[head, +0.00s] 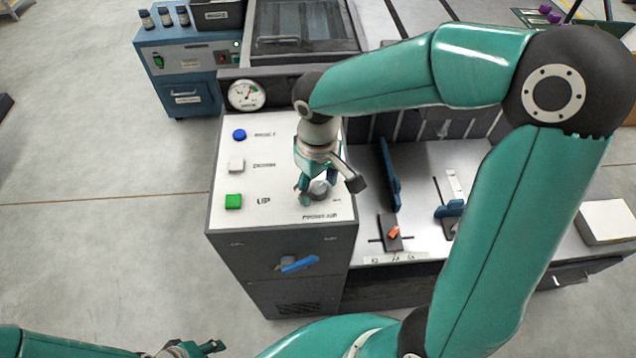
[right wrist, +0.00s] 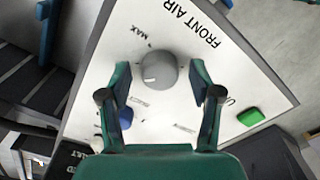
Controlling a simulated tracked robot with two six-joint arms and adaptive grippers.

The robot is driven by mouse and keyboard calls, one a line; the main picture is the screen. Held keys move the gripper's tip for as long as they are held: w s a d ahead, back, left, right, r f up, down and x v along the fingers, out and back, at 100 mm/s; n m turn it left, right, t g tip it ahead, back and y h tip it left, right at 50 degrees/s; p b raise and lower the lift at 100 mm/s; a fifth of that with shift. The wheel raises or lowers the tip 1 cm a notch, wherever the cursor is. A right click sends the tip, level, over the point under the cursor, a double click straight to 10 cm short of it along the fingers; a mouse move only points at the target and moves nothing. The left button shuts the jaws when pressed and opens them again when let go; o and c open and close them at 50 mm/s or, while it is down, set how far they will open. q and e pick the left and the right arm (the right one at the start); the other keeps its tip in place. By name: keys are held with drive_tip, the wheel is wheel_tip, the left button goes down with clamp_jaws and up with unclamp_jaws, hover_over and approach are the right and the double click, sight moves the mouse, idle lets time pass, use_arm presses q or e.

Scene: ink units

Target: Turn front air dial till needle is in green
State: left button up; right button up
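The grey front air dial (right wrist: 153,70) is a round knob on the white panel, with a pale pointer mark, beside the FRONT AIR lettering and a MAX label. In the head view the dial (head: 318,188) is partly covered by my right gripper (head: 317,193). The right gripper (right wrist: 160,72) is open, with one finger on each side of the dial and a gap visible on the right. The round gauge (head: 245,95) has a white face with coloured marks; its needle is too small to read surely. My left gripper (head: 188,350) shows partly at the bottom edge.
A blue button (head: 239,134), a white button (head: 236,165) and a green button (head: 233,201) line the panel's left side. A blue lever (head: 298,264) sticks out of the front face. Blue and orange fittings stand on the bed to the right.

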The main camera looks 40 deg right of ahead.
sight(319, 187)
drive_tip(key=shift+r, duration=0.1)
wheel_tip(319, 187, up, 12)
idle(0.6)
drive_tip(key=shift+f, duration=0.2)
idle(2.2)
